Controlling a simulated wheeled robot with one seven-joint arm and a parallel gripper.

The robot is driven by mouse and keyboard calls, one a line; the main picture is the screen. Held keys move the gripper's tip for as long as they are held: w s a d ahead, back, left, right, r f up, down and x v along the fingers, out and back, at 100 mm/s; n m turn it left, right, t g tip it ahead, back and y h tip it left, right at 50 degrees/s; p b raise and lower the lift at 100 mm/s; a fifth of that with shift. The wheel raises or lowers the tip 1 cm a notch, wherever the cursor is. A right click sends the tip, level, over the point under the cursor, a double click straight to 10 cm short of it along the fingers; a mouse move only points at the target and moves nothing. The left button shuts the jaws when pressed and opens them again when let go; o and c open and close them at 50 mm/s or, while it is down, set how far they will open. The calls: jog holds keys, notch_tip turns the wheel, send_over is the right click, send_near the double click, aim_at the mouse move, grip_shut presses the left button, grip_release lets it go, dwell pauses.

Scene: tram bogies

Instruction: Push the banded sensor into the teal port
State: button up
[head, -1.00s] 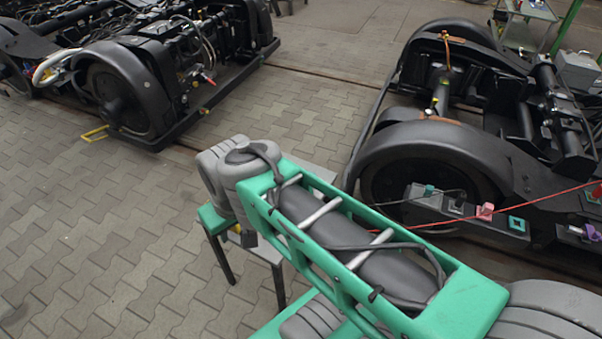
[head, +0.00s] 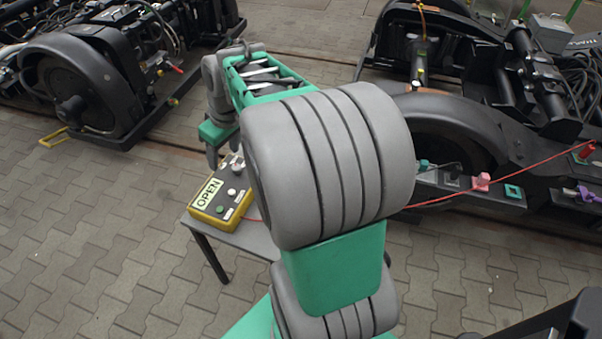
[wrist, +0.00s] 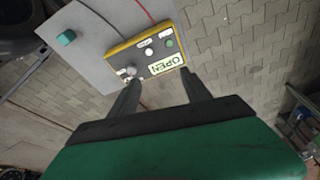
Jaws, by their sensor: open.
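My gripper (head: 224,158) is open and empty; in the wrist view (wrist: 160,77) its two dark fingers point towards a yellow-edged control box labelled OPEN. A teal square port (head: 513,191) is on the dark strip of the right bogie, at the right in the head view, well away from my gripper. A second teal piece (head: 423,165) is further left on that strip. A teal block (wrist: 66,38) lies on the grey table in the wrist view; my arm hides that spot in the head view. I cannot make out bands on any piece, so I cannot tell which is the sensor.
The control box (head: 218,198) stands on a small grey table (head: 250,236). A red cable (head: 480,192) stretches from the box side to the right bogie (head: 450,115). Pink (head: 482,182) and purple (head: 588,194) pieces are on the bogie strips. Open paving lies left.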

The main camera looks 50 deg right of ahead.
jog(key=d+f+b, duration=0.1)
jog(key=d+f, duration=0.5)
jog(key=d, duration=0.3)
jog(key=s+d+f+n+b, duration=0.1)
jog(key=d+f+b, duration=0.1)
jog(key=d+f, duration=0.4)
jog(key=s+d+f+n+t+y+b, duration=0.1)
jog(key=d+f, duration=0.6)
jog(key=d, duration=0.7)
jog(key=shift+b, duration=0.7)
jog(key=shift+s+d+f, duration=0.1)
jog(key=shift+f, duration=0.05)
jog(key=shift+x, duration=1.15)
jog(key=x, duration=0.5)
jog(key=shift+w+b, duration=0.25)
jog(key=shift+b, duration=0.15)
